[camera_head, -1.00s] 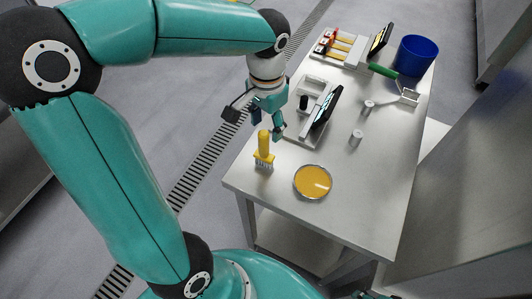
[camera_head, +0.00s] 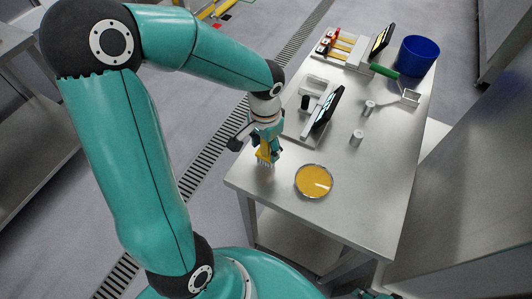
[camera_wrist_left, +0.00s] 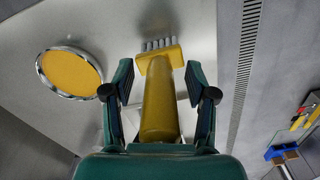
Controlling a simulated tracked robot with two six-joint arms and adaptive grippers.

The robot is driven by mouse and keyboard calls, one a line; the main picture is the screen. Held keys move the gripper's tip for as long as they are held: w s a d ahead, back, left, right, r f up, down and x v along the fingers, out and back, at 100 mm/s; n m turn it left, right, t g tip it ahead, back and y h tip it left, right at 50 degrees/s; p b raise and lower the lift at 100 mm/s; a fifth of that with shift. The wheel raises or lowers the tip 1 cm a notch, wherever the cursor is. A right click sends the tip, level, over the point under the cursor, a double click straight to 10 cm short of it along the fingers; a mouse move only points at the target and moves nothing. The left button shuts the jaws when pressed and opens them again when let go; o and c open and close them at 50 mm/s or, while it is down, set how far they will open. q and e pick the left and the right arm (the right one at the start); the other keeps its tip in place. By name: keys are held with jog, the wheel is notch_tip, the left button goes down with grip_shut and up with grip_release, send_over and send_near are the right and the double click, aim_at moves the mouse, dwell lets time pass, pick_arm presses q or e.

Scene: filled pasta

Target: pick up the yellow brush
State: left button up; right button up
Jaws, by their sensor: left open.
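The yellow brush (camera_head: 265,153) stands upright on its pale bristles near the left edge of the steel table (camera_head: 350,212). In the left wrist view the brush (camera_wrist_left: 160,105) has its yellow handle between the two fingers of my left gripper (camera_wrist_left: 160,88). The fingers are open, with a gap on each side of the handle. In the head view my left gripper (camera_head: 266,145) is around the brush from above and hides most of its handle.
A round dish with yellow content (camera_head: 314,181) lies just right of the brush. Two small metal weights (camera_head: 356,138) and a device with a tilted screen (camera_head: 327,107) stand farther back. A blue bucket (camera_head: 416,56) and green-handled tool (camera_head: 385,71) are at the far end.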

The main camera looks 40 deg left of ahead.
pick_arm(q)
grip_shut()
jog(key=shift+r, duration=0.15)
notch_tip(320, 180, up, 20)
dwell(0.7)
